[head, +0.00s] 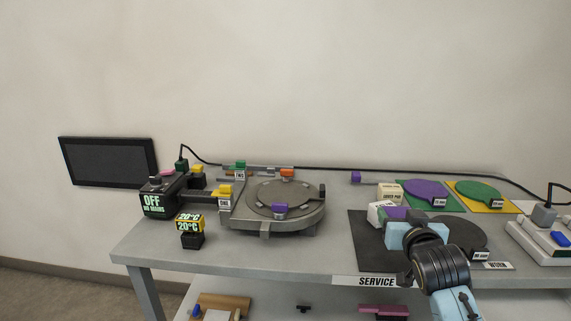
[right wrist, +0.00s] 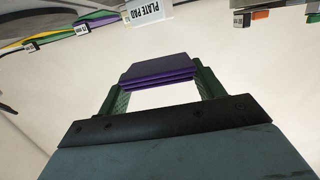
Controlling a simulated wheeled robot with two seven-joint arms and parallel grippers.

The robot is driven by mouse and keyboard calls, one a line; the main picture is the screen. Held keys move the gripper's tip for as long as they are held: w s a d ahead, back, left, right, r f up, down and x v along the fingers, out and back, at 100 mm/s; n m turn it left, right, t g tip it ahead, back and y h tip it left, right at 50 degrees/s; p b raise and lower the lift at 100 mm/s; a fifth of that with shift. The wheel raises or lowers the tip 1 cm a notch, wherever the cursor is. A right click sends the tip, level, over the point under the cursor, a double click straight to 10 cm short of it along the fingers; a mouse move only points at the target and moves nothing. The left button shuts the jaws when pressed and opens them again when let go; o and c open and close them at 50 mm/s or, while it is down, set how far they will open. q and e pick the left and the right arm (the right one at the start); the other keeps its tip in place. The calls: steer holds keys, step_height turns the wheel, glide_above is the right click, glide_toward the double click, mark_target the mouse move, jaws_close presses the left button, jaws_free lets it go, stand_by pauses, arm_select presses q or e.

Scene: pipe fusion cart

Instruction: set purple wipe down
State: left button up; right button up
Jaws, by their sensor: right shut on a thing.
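The purple wipe (right wrist: 158,68) is a folded purple pad held between the green fingers of my right gripper (right wrist: 160,84) in the right wrist view. In the head view, my right gripper (head: 398,220) is over the dark mat (head: 367,252) on the right half of the cart. It is shut on the wipe (head: 393,213), which is partly hidden by the gripper. I cannot tell whether the wipe touches anything below it. My left gripper is not in view.
A white block (head: 377,212) and a cream labelled box (head: 390,191) stand close to the wipe. Purple (head: 425,188) and green (head: 478,190) discs lie behind. A round grey plate unit (head: 262,222) stands to the left. The grey top between is clear.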

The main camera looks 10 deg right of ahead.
steer(key=s+a+f+n+y, duration=0.1)
steer(key=s+a+f, duration=0.2)
steer(key=s+a, duration=0.3)
steer(key=s+a+f+n+y, duration=0.1)
steer(key=s+a+f+y, duration=0.1)
steer(key=s+a, duration=0.5)
steer(key=shift+s+a+f+n+y, duration=0.15)
steer(key=shift+s+f+n+y, duration=0.2)
steer(key=shift+f, duration=0.5)
